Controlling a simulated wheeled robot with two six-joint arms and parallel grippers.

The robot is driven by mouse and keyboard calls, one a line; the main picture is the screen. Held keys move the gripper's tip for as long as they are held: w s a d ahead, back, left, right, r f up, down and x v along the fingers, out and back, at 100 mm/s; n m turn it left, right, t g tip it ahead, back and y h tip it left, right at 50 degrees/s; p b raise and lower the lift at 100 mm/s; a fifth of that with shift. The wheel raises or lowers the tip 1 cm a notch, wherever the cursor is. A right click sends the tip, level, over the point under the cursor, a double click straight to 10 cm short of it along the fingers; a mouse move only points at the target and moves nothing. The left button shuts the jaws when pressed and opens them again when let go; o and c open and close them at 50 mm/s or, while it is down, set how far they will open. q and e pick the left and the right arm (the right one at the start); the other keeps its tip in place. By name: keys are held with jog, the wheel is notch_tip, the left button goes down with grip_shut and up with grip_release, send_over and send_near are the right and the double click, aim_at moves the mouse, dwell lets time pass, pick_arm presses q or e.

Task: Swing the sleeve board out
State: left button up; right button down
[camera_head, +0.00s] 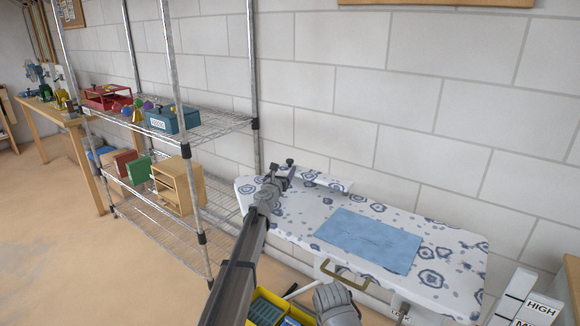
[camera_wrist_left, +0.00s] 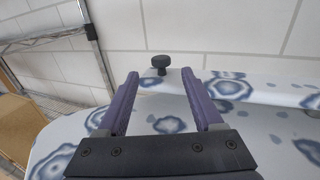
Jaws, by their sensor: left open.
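The sleeve board (camera_head: 322,178) is a narrow board in white and blue patterned cloth, along the wall side of the ironing board (camera_head: 440,262). A dark knob (camera_head: 290,162) stands at its left end. In the left wrist view the knob (camera_wrist_left: 159,64) is just beyond the fingertips, between their lines, and the sleeve board (camera_wrist_left: 262,88) runs off to the right. My left gripper (camera_head: 284,172) is open and empty over the board's left end; its two fingers (camera_wrist_left: 160,78) show apart. It looks short of the knob, not touching it.
A blue cloth (camera_head: 369,239) lies on the ironing board. A wire shelf (camera_head: 205,127) stands left. A block wall closes the back. White labelled blocks (camera_head: 522,300) stand right.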

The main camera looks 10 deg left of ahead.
aim_at(289, 163)
pick_arm(q)
jog(key=w, duration=0.2)
jog(key=w+d, duration=0.1)
jog(key=w, duration=0.4)
jog(key=shift+w+d, duration=0.2)
jog(key=shift+w, duration=0.15)
grip_shut()
dwell(0.3)
dwell(0.8)
